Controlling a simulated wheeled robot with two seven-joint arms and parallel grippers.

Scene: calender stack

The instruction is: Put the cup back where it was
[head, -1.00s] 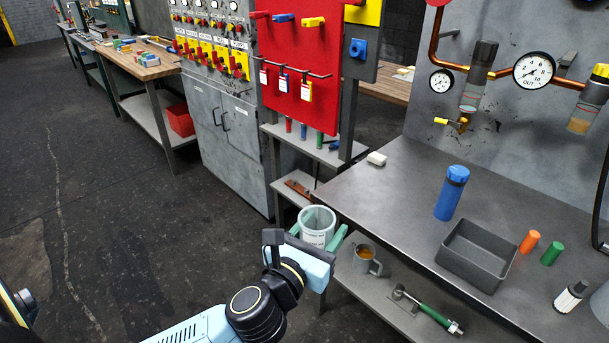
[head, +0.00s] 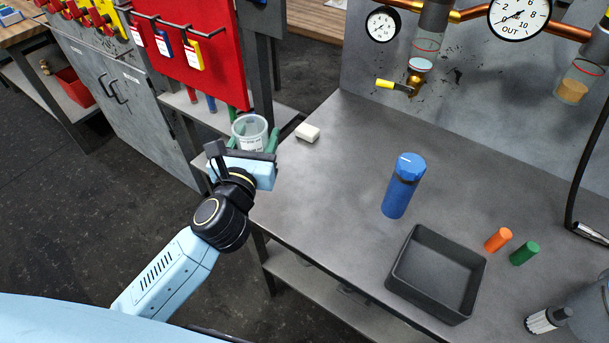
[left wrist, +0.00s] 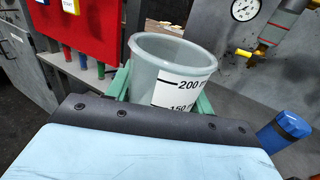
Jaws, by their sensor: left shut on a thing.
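The cup (head: 249,132) is a clear, whitish measuring cup with a white label. My left gripper (head: 254,150) is shut on it, with a green finger on either side, and holds it near the left end of the grey workbench (head: 330,185). In the left wrist view the cup (left wrist: 172,70) stands nearly upright between the green fingers, slightly tilted, with marks of 200 and 150 on its label. Its lower part is hidden by my gripper.
A white block (head: 307,132) lies on the bench close to the cup. A blue bottle (head: 402,186), a dark open tray (head: 437,274), an orange cylinder (head: 498,240) and a green cylinder (head: 524,253) stand farther right. The bench between block and bottle is clear.

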